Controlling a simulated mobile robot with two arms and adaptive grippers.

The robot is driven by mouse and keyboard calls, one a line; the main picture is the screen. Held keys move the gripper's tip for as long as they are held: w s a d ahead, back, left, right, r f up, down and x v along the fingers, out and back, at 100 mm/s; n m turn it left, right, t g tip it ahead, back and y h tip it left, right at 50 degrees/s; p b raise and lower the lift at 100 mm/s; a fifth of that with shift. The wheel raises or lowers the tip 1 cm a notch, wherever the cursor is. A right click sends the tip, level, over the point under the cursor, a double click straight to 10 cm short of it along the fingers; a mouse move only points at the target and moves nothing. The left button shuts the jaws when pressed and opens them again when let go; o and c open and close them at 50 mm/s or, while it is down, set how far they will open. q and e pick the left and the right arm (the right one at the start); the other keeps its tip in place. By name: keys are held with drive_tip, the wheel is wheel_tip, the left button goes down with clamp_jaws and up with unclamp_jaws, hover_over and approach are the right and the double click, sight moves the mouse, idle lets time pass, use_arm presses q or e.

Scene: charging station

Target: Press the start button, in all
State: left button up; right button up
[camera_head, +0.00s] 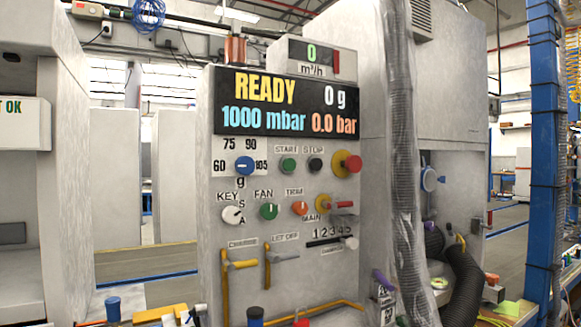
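The green start button (288,165) sits on the front of the grey control panel (206,200), under the label START. The black stop button (316,164) is just to its right, under the label STOP. Above them the display (284,104) reads READY, 0 g, 1000 mbar and 0.0 bar. Nothing covers the start button. Neither my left gripper nor my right gripper is in view.
A red knob on a yellow base (347,164) is right of the stop button. A blue dial (245,166) is to the left. Lower are a key switch (232,215), a green fan knob (268,211) and yellow levers (238,264). A grey hose (403,160) hangs at right.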

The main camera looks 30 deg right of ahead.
clamp_jaws()
idle(1.1)
